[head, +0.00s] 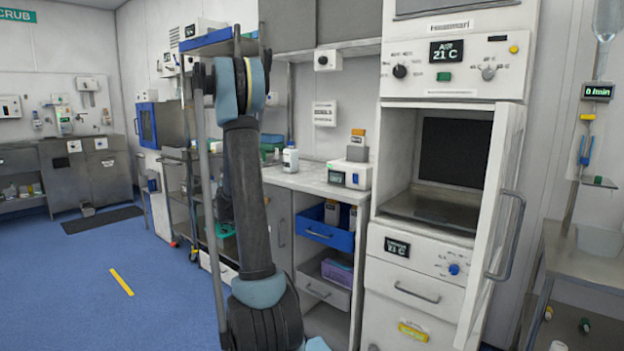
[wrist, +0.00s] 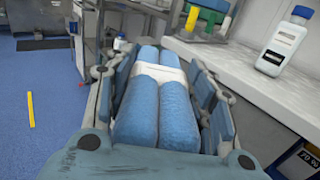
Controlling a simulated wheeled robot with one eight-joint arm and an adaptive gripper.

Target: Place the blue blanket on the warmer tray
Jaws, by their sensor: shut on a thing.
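The blue blanket (wrist: 155,112), rolled up with a white band around it, lies between the fingers of my gripper (wrist: 148,72) in the wrist view. My gripper is shut on it, with a finger along each side. In the head view my arm stands in the middle, and the gripper and blanket cannot be made out there. The warmer, a white cabinet at the right, has its door (head: 503,200) swung open. Its warmer tray (head: 432,208) is the grey floor of the open compartment, and no object shows on it.
A worktop (head: 315,178) with a white bottle (head: 290,157) stands left of the warmer; the bottle is near the gripper's right in the wrist view (wrist: 283,42). Below are an open blue drawer (head: 318,234) and a grey drawer. Blue floor is clear at left.

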